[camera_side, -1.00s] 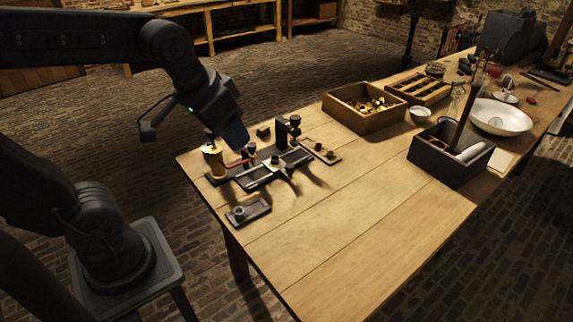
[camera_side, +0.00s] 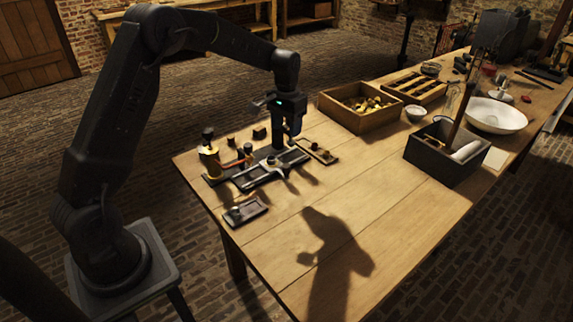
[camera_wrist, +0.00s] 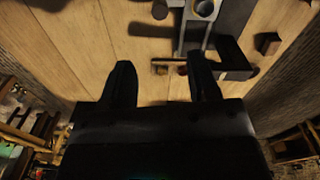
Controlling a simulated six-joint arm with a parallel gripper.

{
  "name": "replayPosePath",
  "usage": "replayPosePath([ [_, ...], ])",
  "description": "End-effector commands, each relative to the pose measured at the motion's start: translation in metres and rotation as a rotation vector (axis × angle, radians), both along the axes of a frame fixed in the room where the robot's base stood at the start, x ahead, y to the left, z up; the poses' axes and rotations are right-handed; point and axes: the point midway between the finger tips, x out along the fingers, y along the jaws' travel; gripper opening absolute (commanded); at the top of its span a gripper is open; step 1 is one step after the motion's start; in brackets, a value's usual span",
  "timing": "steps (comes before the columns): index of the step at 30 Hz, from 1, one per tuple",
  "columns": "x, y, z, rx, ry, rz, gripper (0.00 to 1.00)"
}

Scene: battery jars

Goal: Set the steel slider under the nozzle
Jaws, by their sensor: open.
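The steel slider (camera_side: 265,174) is a grey piece on the dark rig base in the side view. A small round-topped part stands at its middle. In the wrist view the slider (camera_wrist: 185,35) shows at the top, with a round grey cup (camera_wrist: 204,8) by it. A black post (camera_side: 278,137) rises behind the slider; its top, where a nozzle could be, is hidden by my gripper. My gripper (camera_side: 293,132) points down, open, beside the post and above the small wooden tray (camera_side: 318,152). In the wrist view nothing is between the fingers (camera_wrist: 162,85).
A brass cylinder (camera_side: 210,163) with a dark knob stands at the rig's left end. A small dark tray (camera_side: 260,209) lies in front. A wooden box (camera_side: 360,118) and a dark grey box (camera_side: 445,165) stand to the right. The table's front middle is clear.

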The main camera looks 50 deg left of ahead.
Motion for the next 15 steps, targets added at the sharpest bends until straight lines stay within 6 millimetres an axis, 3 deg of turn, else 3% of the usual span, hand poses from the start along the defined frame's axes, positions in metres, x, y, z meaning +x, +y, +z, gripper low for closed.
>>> replayPosePath([
  [5,-0.001,0.000,-0.020,-0.002,0.005,0.000,0.55],
  [15,-0.001,0.000,-0.089,-0.002,0.005,0.000,0.55],
])
